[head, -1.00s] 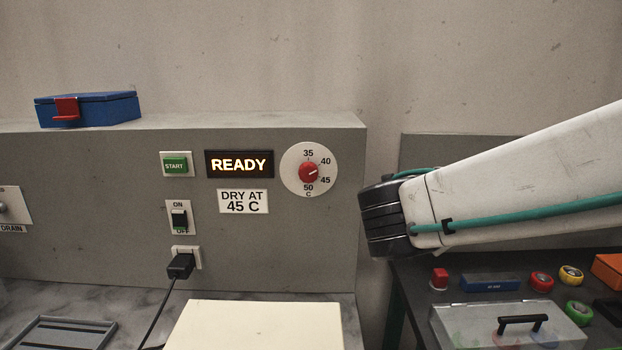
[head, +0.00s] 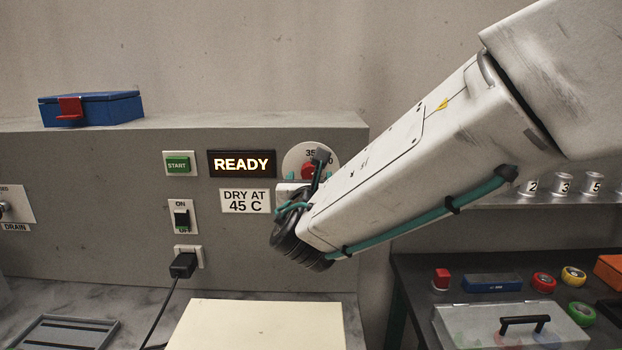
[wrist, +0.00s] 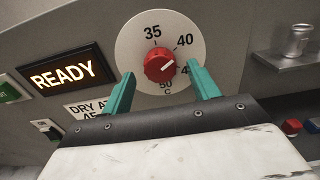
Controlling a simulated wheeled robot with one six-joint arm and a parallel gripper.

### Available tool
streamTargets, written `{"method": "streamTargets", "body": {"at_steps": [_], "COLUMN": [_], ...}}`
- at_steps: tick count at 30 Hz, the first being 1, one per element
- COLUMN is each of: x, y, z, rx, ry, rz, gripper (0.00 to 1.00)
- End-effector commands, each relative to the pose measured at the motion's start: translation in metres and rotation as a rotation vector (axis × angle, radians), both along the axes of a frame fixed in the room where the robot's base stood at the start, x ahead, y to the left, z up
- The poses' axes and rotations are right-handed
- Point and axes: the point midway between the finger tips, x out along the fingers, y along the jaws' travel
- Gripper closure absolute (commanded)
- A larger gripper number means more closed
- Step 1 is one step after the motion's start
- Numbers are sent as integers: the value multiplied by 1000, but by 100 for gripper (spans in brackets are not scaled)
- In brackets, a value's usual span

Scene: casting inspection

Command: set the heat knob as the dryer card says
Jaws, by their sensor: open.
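The red heat knob (wrist: 159,65) sits on a round white dial (wrist: 133,40) marked 35, 40, 45 and 50. Its white pointer line aims between 40 and 45. In the head view the knob (head: 307,171) is partly covered by my arm. The dryer card (head: 245,201) reads "DRY AT 45 C". My gripper (wrist: 161,70) is open, with one teal finger on each side of the knob and visible gaps between. It also shows in front of the dial in the head view (head: 302,180). Whether the fingertips reach the knob's depth is unclear.
Left of the dial are the lit READY display (head: 241,164), green START button (head: 178,164), ON/OFF switch (head: 182,217) and a plugged-in cord (head: 183,264). A blue box (head: 92,109) sits on the panel's top.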

Motion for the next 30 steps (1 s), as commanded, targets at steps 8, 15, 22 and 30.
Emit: {"method": "streamTargets", "body": {"at_steps": [8,15,22,30], "x": [11,10,10,10], "y": [-1,-1,0,0], "z": [0,0,0,0], "rx": [1,1,4,73], "ry": [0,0,1,-1], "rz": [0,-1,0,0], "gripper": [40,70,84,84]}}
